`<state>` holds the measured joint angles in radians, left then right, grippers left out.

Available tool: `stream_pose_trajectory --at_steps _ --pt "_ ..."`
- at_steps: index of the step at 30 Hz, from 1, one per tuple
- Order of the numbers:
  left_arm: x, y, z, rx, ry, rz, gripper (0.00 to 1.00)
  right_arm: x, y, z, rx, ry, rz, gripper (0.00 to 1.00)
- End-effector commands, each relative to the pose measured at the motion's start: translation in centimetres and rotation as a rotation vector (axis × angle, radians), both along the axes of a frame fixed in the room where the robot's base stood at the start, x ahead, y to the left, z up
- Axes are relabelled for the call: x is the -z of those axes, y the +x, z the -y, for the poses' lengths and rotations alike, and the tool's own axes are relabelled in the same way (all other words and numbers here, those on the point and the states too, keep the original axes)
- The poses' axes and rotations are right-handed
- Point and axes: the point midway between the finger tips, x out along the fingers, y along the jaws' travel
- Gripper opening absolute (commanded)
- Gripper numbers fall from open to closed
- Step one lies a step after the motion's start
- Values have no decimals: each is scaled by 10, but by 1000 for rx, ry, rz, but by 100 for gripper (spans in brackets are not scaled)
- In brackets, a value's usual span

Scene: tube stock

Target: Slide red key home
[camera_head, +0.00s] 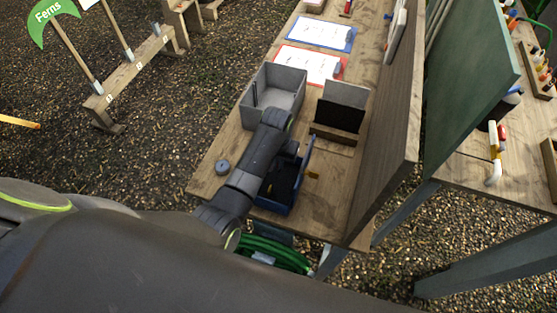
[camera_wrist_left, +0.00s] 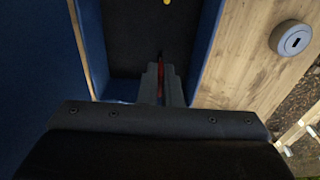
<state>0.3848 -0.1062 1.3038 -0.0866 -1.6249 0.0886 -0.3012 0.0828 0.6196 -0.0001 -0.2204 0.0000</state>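The red key (camera_wrist_left: 160,82) shows as a thin red strip between the fingers of my left gripper (camera_wrist_left: 160,72) in the left wrist view. The fingers are close together on it. They are at the dark floor of a blue box (camera_wrist_left: 207,45), between its walls. Most of the key is hidden by the fingers, and I cannot tell whether its tip touches or enters anything. In the head view my left arm reaches over the blue box (camera_head: 272,206) and hides the gripper and key. My right gripper is not in view.
A grey round puck with a slot (camera_wrist_left: 291,39) lies on the wooden table beside the box; the head view shows it too (camera_head: 222,167). A grey bin (camera_head: 287,78) and a dark upright holder (camera_head: 340,112) stand beyond. A tall wooden panel (camera_head: 385,130) borders the table's right.

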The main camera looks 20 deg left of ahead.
Motion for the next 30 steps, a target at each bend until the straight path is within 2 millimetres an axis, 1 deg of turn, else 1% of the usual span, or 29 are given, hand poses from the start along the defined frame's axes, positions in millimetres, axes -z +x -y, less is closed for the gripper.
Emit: stream_pose_trajectory --at_steps 8,21,30 --pt "2 0 0 0 0 -1 0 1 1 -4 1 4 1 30" --pt "18 0 0 0 0 -1 0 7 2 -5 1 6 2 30" --pt "18 0 0 0 0 0 0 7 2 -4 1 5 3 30"
